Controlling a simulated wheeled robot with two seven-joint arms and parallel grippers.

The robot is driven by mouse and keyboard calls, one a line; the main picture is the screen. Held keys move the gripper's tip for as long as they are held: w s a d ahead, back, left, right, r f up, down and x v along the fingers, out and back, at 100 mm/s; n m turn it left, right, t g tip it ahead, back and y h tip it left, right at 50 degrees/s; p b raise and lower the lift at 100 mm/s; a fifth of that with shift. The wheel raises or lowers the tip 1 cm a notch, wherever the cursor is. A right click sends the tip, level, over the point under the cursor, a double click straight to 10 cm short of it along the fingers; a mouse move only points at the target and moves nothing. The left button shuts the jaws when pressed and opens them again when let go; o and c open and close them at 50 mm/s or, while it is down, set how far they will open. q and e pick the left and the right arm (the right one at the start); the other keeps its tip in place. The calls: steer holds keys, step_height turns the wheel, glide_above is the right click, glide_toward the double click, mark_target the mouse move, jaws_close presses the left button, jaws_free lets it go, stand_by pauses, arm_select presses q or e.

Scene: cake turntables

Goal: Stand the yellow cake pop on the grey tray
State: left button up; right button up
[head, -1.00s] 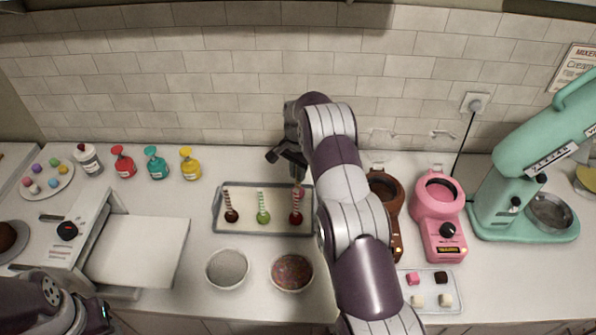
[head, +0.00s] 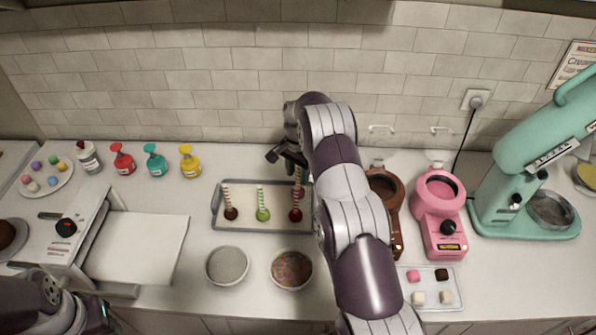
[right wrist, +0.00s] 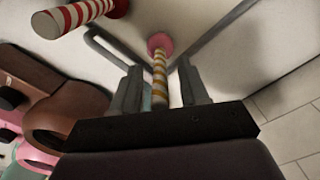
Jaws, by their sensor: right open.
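The grey tray (head: 240,228) lies on the counter in the middle of the head view. A dark brown pop (head: 231,213), a green pop (head: 263,214) and a dark red pop (head: 296,214) stand on it, balls down and striped sticks up. My right gripper (head: 286,155) is above the tray's back right part. In the right wrist view its open fingers (right wrist: 160,90) stand either side of a yellow-and-white striped stick (right wrist: 159,72) with a pinkish end (right wrist: 160,42). My left gripper is out of view.
A grey bowl (head: 227,265) and a sprinkle bowl (head: 291,268) stand in front of the tray. Brown (head: 386,186) and pink (head: 440,205) appliances stand at the right. In the right wrist view, a red-and-white stick (right wrist: 75,14) is close at the upper left.

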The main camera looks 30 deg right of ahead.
step_height(320, 180, up, 4)
steer(key=shift+p, duration=0.65)
step_height(320, 180, up, 9)
steer(key=p, duration=0.9)
steer(key=shift+f, duration=0.15)
